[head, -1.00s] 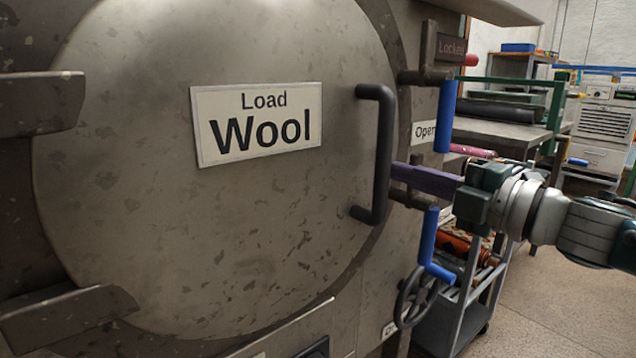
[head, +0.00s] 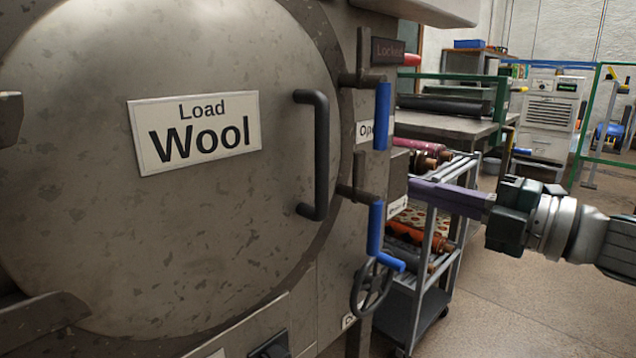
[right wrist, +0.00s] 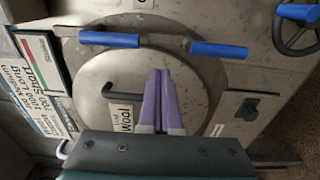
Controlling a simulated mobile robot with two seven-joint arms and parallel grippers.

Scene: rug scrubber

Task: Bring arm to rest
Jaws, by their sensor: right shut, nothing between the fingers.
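My right gripper (head: 412,188) comes in from the right in the head view, its purple fingers pointing left. Its fingers are shut with nothing between them, and they also show together in the right wrist view (right wrist: 157,100). The fingertips are close to the machine's right edge in the picture; I cannot tell the exact gap. The round door (head: 200,215) carries a "Load Wool" label (head: 195,132) and a dark handle (head: 319,155). It looks closed. Blue-gripped levers (head: 382,115) and (head: 375,228) are at its right. My left gripper is not in view.
A handwheel (head: 371,290) sticks out low on the machine. A cart (head: 425,300) with several rolls stands behind my right gripper. A metal table (head: 450,124) and a cabinet (head: 550,115) are farther back. The floor (head: 530,305) at the lower right is clear.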

